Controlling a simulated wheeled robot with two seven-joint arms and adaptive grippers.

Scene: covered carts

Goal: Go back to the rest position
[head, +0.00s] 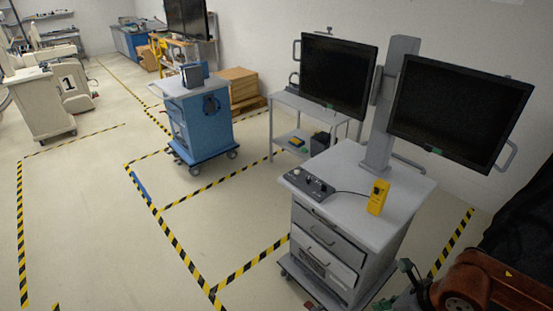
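Neither of my grippers can be made out in the head view. A post (390,105) on the cart carries two dark monitors, a left one (338,73) and a right one (462,111).
A blue cart (205,128) stands farther back, near a grey shelf cart (287,101) and stacked cardboard (240,83). A reddish-brown machine (485,285) and a black cover (525,215) fill the lower right. Floor (90,220) at left is clear.

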